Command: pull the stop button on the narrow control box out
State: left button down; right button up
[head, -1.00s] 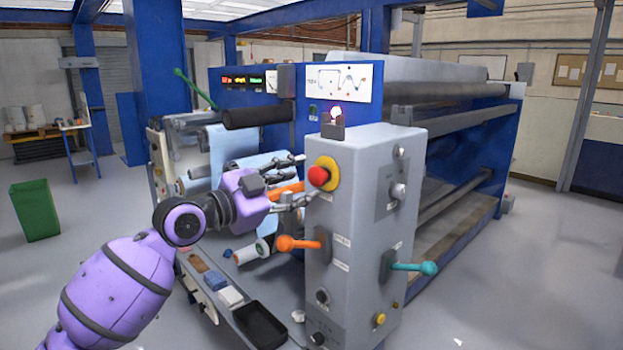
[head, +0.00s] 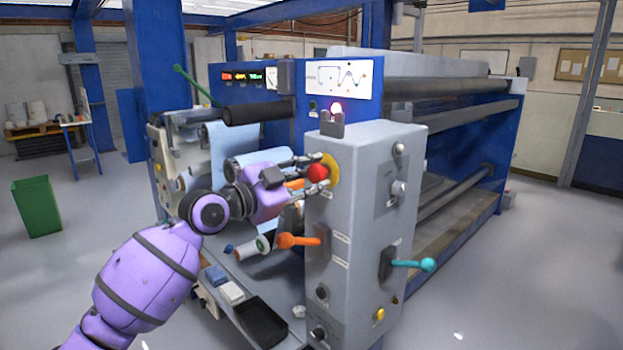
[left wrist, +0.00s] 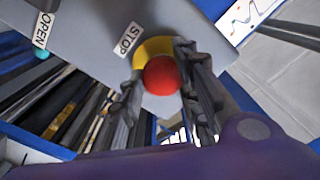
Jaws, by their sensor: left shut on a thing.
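The narrow control box (head: 350,230) is a tall grey box at the front of the machine. Its red stop button (head: 317,172) sits on a yellow disc (head: 331,166) near the top of the left face. In the left wrist view the red button (left wrist: 161,75) shows in front of the yellow disc, beside a STOP label (left wrist: 127,38). My left gripper (head: 316,176) has its fingers on either side of the button and is shut on it. The finger contact is partly hidden in the head view. My right gripper is not in view.
On the box, an orange lever (head: 290,240) sticks out below the button and a teal lever (head: 420,264) sticks out at the right. A ledge with a black tray (head: 262,322) lies below my left arm.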

pick_arm(q)
jog(key=shift+f, duration=0.25)
jog(key=shift+s+a+f, duration=0.15)
jog(key=shift+s+a, duration=0.25)
jog(key=shift+s, duration=0.05)
jog(key=shift+d, duration=0.1)
jog(key=c, duration=1.7)
grip_release()
jog(key=o, duration=0.3)
jog(key=shift+s, duration=0.1)
jog(key=shift+o, duration=0.2)
jog(key=shift+a+r, duration=0.2)
jog(key=shift+a, duration=0.1)
